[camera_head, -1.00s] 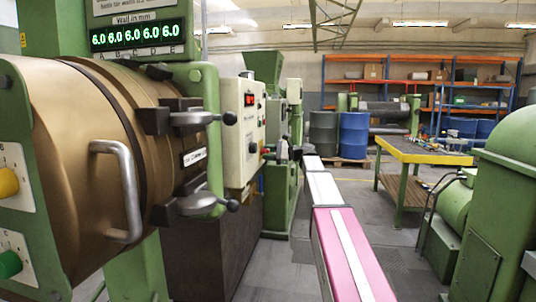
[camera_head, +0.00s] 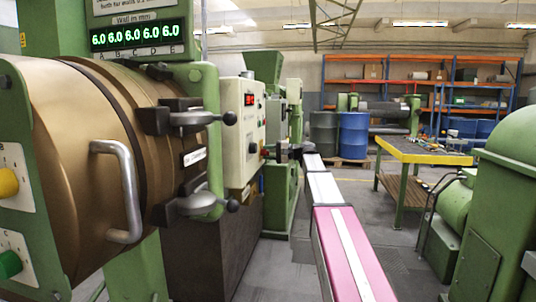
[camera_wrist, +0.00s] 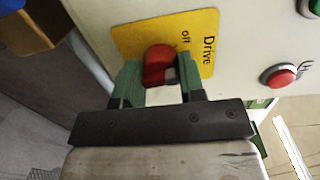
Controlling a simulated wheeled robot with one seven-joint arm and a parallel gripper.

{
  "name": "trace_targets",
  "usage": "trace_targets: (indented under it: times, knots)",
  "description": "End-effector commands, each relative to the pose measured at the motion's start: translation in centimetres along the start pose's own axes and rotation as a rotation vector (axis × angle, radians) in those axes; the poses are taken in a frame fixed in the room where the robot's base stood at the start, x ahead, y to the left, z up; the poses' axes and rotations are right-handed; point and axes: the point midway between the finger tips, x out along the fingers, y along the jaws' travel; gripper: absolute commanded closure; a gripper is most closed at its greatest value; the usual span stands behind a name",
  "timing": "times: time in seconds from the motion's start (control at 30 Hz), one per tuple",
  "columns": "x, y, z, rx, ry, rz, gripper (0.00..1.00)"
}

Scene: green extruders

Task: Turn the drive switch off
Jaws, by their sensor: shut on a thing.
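The drive switch (camera_wrist: 156,58) is a red knob on a yellow plate (camera_wrist: 203,28) marked "Drive" and "off" in the wrist view. The lettering is turned sideways in that view. My gripper (camera_wrist: 160,68) has its two green fingers on either side of the knob and is shut on it. In the head view my gripper (camera_head: 281,152) is at the right side of the pale control box (camera_head: 243,140). The switch is too small to make out clearly there.
A red button (camera_wrist: 281,76) and a green button (camera_wrist: 315,6) are on the same panel. The brown extruder head (camera_head: 85,150) with its handle stands at the left. A yellow-edged workbench (camera_head: 425,152) and blue drum (camera_head: 354,135) stand beyond my arm. Open floor lies below the arm.

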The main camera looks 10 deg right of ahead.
Motion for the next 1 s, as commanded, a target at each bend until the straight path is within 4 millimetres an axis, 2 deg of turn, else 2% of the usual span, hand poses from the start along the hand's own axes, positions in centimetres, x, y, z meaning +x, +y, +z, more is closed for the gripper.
trace_targets:
  times: [0.2,0.5,1.0]
  knots:
    - [-0.03,-0.27,-0.05,-0.189,0.012,0.003,0.87]
    - [-0.02,-0.29,-0.01,-0.374,0.021,0.012,0.87]
    - [-0.02,-0.30,0.01,-0.463,0.025,0.016,0.87]
